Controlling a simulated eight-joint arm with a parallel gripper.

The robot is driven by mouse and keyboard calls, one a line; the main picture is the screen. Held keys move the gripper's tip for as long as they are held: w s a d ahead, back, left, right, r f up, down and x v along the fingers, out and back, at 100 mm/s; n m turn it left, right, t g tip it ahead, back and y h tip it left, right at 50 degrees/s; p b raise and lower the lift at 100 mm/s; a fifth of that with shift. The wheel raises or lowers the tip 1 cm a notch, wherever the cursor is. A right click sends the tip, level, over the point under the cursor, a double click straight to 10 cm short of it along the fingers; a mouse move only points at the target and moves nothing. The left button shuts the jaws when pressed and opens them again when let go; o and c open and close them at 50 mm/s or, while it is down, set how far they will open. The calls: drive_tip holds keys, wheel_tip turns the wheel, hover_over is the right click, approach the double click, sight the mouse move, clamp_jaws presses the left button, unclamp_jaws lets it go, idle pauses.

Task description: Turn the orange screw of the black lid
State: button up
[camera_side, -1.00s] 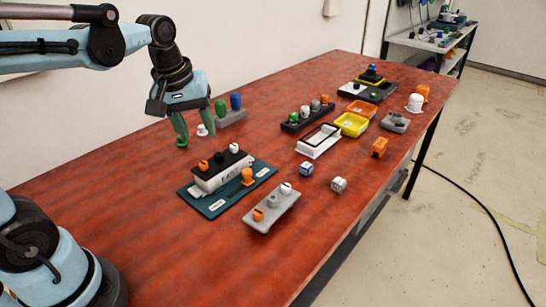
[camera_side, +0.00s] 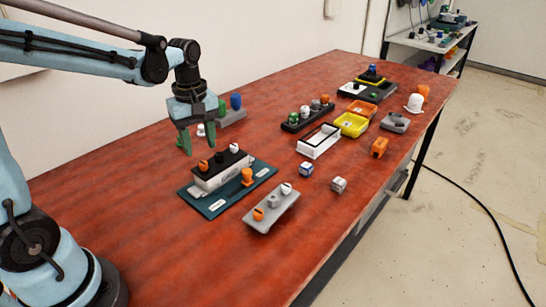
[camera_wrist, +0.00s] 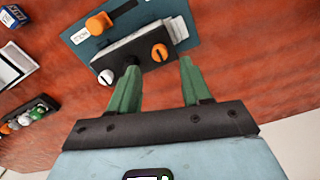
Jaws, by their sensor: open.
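The black lid (camera_side: 221,161) sits on a white block marked EAST (camera_side: 224,176), on a teal plate (camera_side: 213,207). The orange screw (camera_side: 203,165) stands at the lid's left end and a white screw (camera_side: 234,148) at its right end, with a dark knob (camera_side: 220,157) between them. In the wrist view the orange screw (camera_wrist: 159,52), with a dark slot, shows just beyond and between the fingertips, and the white screw (camera_wrist: 106,77) lies left of them. My gripper (camera_side: 199,148) is open and empty, pointing down above the lid near the orange screw; it also shows in the wrist view (camera_wrist: 160,66).
An orange knob (camera_side: 247,176) stands on the plate in front of the block. A grey bar (camera_side: 271,208) with orange and white screws lies in front. A grey holder with blue and green pegs (camera_side: 232,116) is behind my gripper. The table's left front is clear.

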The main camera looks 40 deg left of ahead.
sight(203, 163)
drive_tip(key=shift+f, duration=2.5)
clamp_jaws()
